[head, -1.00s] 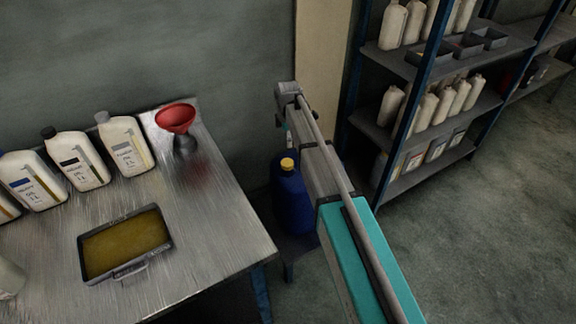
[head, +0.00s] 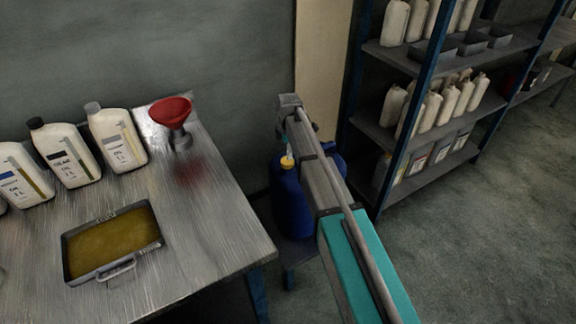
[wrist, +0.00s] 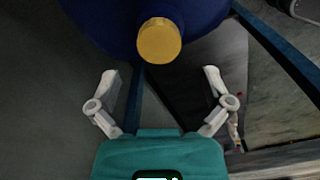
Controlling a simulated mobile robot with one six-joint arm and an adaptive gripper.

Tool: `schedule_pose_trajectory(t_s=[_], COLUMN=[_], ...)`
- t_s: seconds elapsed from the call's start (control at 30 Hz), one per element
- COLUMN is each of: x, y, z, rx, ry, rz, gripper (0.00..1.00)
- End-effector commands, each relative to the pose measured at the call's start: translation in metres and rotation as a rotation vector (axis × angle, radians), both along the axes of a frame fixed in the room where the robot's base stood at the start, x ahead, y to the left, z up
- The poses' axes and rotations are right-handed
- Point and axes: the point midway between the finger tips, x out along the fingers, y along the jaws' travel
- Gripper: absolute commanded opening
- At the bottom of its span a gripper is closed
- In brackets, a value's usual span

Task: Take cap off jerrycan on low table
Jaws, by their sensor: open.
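The blue jerrycan (head: 291,207) stands on a low table (head: 298,250) beside the metal workbench. Its yellow cap (head: 287,162) is on its top. In the wrist view the yellow cap (wrist: 159,41) sits at top centre, on the blue body of the jerrycan (wrist: 100,18). My gripper (wrist: 160,84) is open and empty there, its two fingers spread to either side below the cap, apart from it. In the head view my arm hides part of the jerrycan, and the fingers are mostly hidden.
The metal workbench (head: 215,235) at left holds several oil bottles (head: 66,155), a red funnel (head: 171,112) and a tray of oil (head: 112,245). A shelf rack (head: 440,60) with bottles stands at right. The floor (head: 480,240) at right is clear.

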Motion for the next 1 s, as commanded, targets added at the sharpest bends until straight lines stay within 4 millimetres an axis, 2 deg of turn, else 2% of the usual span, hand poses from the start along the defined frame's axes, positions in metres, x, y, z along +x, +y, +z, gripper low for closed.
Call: schedule_pose_trajectory(t_s=[0.57, 1.0], x=[0.0, 0.003], y=[0.0, 0.001], z=[-0.005, -0.036], rx=[0.0, 0.0], ry=[0.0, 0.0], rz=[0.0, 0.0], gripper=[1.0, 1.0])
